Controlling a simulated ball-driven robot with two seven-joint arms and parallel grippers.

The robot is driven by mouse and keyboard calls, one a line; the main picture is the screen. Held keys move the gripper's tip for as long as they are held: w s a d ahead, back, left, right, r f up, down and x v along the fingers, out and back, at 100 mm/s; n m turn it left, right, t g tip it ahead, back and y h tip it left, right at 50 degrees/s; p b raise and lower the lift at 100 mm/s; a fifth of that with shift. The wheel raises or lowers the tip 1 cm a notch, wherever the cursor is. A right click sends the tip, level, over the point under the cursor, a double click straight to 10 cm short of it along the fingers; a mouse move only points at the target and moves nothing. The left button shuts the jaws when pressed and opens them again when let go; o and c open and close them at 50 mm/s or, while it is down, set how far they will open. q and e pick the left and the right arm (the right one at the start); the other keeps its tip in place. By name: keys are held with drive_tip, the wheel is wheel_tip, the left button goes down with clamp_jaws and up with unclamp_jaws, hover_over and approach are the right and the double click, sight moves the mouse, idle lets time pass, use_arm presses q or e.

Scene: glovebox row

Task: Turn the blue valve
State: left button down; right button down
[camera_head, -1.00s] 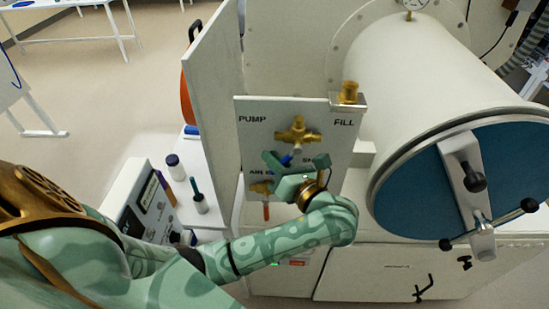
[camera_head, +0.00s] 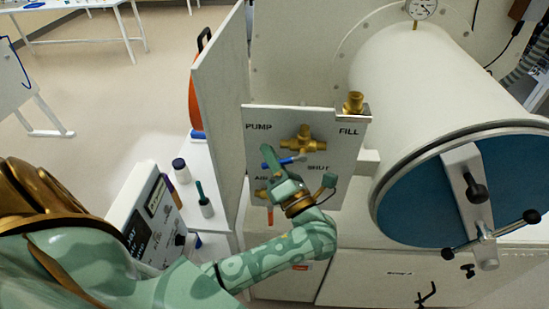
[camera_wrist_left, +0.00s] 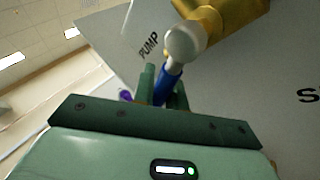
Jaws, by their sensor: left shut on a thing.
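The blue valve has a brass body (camera_head: 303,142) on the white panel, with a blue lever (camera_head: 293,160) that points left and slightly down from its pale hub. The lever also shows in the wrist view (camera_wrist_left: 167,86), running from the round pale hub down between my finger pads. My left gripper (camera_head: 281,166), also in the left wrist view (camera_wrist_left: 164,92), is shut on the lever. It partly hides the lever's outer end and the panel lettering. My right gripper is not in view.
The panel (camera_head: 343,147) reads PUMP, FILL and SHUT; another label is partly covered. A lower brass fitting (camera_head: 262,193) with an orange-red handle (camera_head: 270,215) is close beside my gripper. The large chamber with its blue door (camera_head: 420,194) stands right. Bottles (camera_head: 204,203) stand left.

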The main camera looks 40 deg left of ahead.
use_arm(q)
wheel_tip(320, 180, up, 2)
drive_tip(key=m+t+p, duration=0.1)
drive_tip(key=m+t, duration=0.1)
drive_tip(key=m, duration=0.1)
drive_tip(key=shift+s+a+m+y, duration=0.1)
drive_tip(key=shift+m+y, duration=0.2)
drive_tip(key=shift+m, duration=0.1)
drive_tip(key=shift+r+m+t+p, duration=0.35)
drive_tip(key=shift+m+t+p, duration=0.25)
drive_tip(key=shift+m+t, duration=0.5)
drive_tip(key=c, duration=1.7)
unclamp_jaws()
